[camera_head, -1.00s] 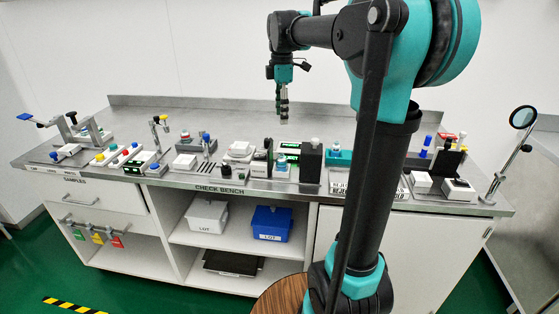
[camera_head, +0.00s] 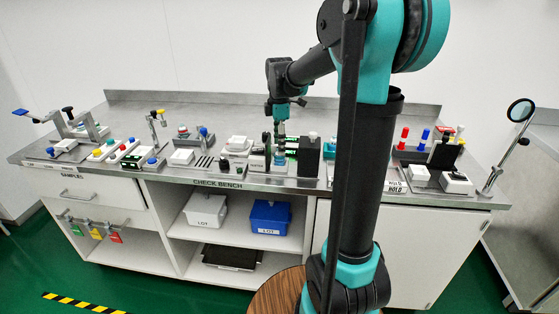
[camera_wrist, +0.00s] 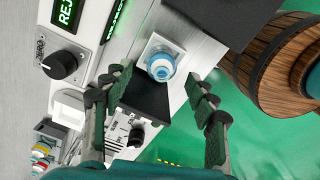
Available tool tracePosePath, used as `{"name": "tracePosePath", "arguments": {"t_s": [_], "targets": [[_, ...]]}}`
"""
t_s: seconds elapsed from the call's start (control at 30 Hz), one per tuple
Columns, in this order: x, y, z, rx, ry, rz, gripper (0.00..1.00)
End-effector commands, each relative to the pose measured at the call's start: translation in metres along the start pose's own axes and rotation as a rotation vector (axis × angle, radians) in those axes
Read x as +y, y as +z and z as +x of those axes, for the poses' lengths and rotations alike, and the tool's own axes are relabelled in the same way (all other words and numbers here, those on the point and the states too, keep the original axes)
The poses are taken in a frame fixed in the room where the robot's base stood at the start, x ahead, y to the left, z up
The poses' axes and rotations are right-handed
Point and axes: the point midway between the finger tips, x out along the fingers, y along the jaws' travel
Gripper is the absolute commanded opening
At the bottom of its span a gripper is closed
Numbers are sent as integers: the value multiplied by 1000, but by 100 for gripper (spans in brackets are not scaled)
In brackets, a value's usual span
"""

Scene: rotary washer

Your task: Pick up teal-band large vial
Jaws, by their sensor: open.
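The vial (camera_wrist: 161,66) shows from above in the wrist view, with a white cap and a blue-teal ring. It stands in a pale square holder (camera_wrist: 150,47) near the bench edge. My gripper (camera_wrist: 158,80) is open, its two dark jointed fingers spread to either side below the vial in the picture. No contact with the vial shows. In the head view my gripper (camera_head: 280,142) points down over the front of the bench, right above the vial (camera_head: 280,158), which it partly hides. The vial's lower body is hard to make out.
A tall dark block (camera_head: 308,157) stands just right of the vial; a dark block (camera_wrist: 146,97) also lies between the fingers in the wrist view. A lit display (camera_wrist: 66,13) and black knob (camera_wrist: 59,65) are at left. The bench's rear (camera_head: 230,115) is clear.

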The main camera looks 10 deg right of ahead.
Motion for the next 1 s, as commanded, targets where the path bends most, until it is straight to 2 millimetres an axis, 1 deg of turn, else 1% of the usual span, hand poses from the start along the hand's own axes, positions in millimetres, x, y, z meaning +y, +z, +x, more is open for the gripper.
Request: {"name": "tracePosePath", "arguments": {"t_s": [0.1,0.23,0.33,0.53,0.57,1.0], "targets": [[-3,0,18,0,0,0,58],[-2,0,33,0,0,0,58],[-2,0,38,0,0,0,58],[-2,0,38,0,0,0,58],[-2,0,38,0,0,0,56],[-2,0,38,0,0,0,2]]}}
